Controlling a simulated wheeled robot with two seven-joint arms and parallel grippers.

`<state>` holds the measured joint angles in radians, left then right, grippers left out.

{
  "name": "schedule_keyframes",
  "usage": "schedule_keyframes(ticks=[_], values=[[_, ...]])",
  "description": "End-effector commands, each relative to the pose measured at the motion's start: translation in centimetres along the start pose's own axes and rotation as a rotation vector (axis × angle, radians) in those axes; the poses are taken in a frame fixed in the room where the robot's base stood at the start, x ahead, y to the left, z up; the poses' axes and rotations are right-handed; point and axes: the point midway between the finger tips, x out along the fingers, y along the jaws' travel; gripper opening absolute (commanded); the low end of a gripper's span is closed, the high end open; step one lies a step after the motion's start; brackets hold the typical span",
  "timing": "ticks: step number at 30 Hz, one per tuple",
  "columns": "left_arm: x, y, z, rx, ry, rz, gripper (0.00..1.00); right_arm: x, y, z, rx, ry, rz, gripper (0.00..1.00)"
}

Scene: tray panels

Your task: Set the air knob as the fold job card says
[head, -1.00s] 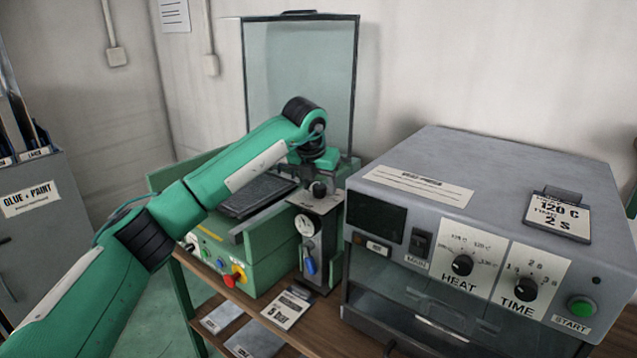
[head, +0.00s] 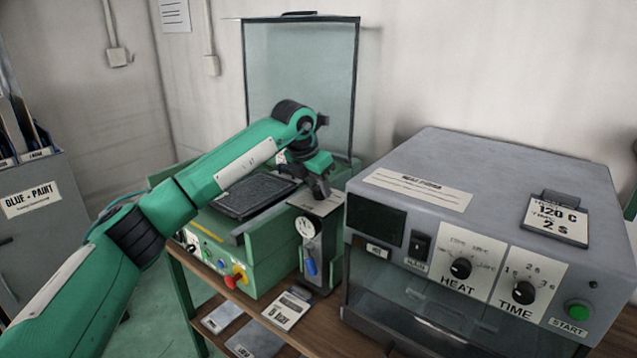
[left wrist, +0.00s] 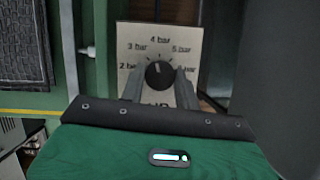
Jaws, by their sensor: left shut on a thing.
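My left gripper (head: 321,192) points down onto the top of the grey air unit beside the green press. In the left wrist view the black air knob (left wrist: 159,74) sits between the two fingers of my left gripper (left wrist: 160,85), which is shut on it. The pale dial plate (left wrist: 130,38) around it reads 2, 3, 4, 5 and 6 bar, partly hidden. The knob's pale mark points up, close to 4 bar. In the head view the gripper hides the knob. A job card (head: 288,308) lies on the wooden bench; its print is too small to read. My right gripper is out of view.
The air unit's front has a round gauge (head: 305,227) and a blue part (head: 310,267). A grey heater box (head: 480,190) with HEAT and TIME knobs stands close on the right. The press's clear guard (head: 300,85) stands upright behind.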

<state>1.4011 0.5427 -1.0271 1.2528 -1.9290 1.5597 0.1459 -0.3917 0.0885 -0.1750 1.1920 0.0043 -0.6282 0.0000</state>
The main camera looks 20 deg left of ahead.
Motion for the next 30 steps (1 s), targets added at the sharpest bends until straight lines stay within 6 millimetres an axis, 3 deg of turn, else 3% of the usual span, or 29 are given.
schedule_keyframes(ticks=[12,30], values=[[-0.3,0.3,0.2,0.362,-0.001,-0.151,0.09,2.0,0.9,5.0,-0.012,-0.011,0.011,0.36],[-0.2,0.5,0.4,0.821,-0.003,-0.339,0.09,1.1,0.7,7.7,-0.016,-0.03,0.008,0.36]])
